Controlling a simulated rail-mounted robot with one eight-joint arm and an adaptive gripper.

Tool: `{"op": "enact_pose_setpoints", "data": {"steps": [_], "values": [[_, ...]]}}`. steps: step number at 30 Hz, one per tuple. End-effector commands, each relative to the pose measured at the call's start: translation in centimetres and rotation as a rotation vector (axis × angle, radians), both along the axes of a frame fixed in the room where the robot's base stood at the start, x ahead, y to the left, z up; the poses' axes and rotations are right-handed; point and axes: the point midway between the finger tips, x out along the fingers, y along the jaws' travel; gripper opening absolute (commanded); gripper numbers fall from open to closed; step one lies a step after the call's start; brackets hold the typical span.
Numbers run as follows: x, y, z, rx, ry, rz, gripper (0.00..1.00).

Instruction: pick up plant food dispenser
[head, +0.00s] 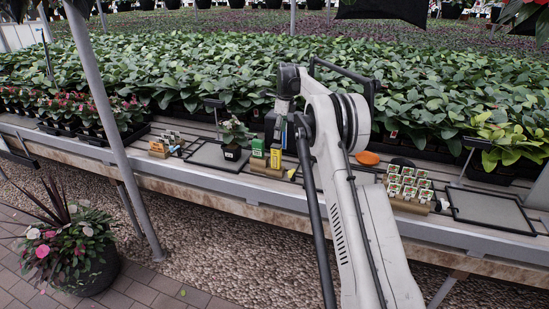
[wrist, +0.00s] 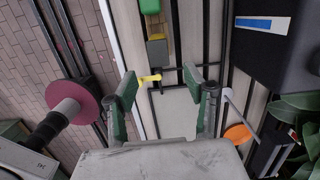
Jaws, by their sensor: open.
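I cannot tell for sure which thing is the plant food dispenser. In the wrist view my gripper (wrist: 158,76) is open, with its two green-faced fingers spread apart. A small yellow thing (wrist: 149,78) lies between the fingertips, nearer the left one; I cannot tell whether they touch. There my arm hides the fingertips.
A small potted plant (head: 233,136) stands left of the boxes. An orange disc (head: 368,158) and a tray of labelled packets (head: 408,184) are to the right. Empty black-framed trays (head: 490,209) lie on the bench. Dense leafy plants (head: 190,75) fill the back.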

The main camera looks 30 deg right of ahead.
Motion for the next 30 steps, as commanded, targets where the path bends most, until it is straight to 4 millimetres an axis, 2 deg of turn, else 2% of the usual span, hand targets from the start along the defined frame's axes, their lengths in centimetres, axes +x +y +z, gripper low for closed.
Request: {"op": "enact_pose_setpoints", "data": {"steps": [5, 16, 26, 30], "values": [[0.2, -0.3, -1.5, 0.006, 0.007, -0.022, 0.48], [0.7, 0.3, -7.6, 0.005, 0.006, -0.02, 0.48], [0.9, 0.6, -9.6, 0.005, 0.006, -0.02, 0.48], [1.0, 1.0, -11.0, 0.005, 0.006, -0.02, 0.48]]}}
